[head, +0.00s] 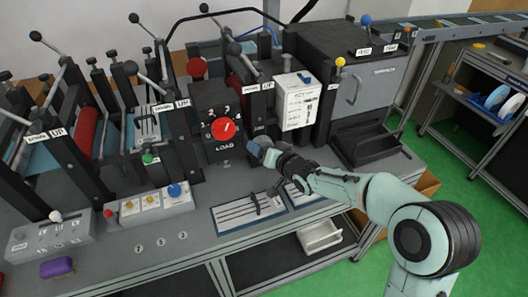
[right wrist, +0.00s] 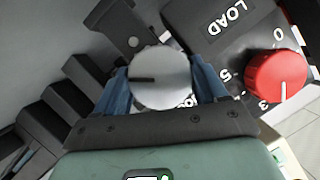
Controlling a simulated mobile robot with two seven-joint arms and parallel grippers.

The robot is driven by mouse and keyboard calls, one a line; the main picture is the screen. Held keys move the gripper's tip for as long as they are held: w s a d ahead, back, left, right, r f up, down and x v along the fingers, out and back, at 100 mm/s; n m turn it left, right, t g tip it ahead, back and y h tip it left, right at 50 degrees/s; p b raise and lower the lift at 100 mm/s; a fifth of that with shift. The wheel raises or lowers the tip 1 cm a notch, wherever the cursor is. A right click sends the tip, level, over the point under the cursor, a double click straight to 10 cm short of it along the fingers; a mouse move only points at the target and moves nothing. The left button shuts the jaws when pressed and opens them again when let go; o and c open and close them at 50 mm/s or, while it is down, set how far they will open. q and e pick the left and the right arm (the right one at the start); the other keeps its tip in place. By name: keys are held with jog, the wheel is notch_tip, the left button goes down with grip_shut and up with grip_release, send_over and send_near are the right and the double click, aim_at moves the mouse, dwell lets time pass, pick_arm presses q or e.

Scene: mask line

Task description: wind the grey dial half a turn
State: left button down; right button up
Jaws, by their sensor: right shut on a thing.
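The grey dial (right wrist: 160,79) is round and light grey, with a dark pointer line running from its middle to the left in the right wrist view. The blue fingers of my right gripper (right wrist: 160,88) lie on either side of it and are shut on it. In the head view my right gripper (head: 259,148) is just right of the LOAD panel, and I cannot make out the dial behind the fingers. My left gripper is not in view.
A red dial (head: 224,129) with a numbered scale sits on the LOAD panel, close by; it also shows in the right wrist view (right wrist: 277,76). Upright levers and a button box (head: 153,203) stand to the left. A slider panel (head: 250,209) lies below my gripper.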

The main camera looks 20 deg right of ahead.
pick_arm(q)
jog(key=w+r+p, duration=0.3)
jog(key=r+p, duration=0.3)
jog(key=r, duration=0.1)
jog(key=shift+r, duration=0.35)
pick_arm(e)
jog(key=shift+d+m+t+y, duration=0.1)
jog(key=shift+m+t+y, duration=0.6)
jog(key=shift+m, duration=1.1)
jog(key=shift+m+t+y, duration=0.4)
jog(key=shift+m+y, duration=0.6)
jog(key=shift+m, duration=0.8)
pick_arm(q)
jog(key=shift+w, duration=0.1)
pick_arm(e)
jog(key=o, duration=1)
jog(key=shift+o, duration=0.2)
jog(key=shift+s, duration=0.1)
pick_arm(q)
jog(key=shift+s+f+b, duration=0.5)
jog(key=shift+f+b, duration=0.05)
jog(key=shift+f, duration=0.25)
pick_arm(e)
jog(key=f+v, duration=0.1)
jog(key=v, duration=1.2)
jog(key=shift+r, duration=0.4)
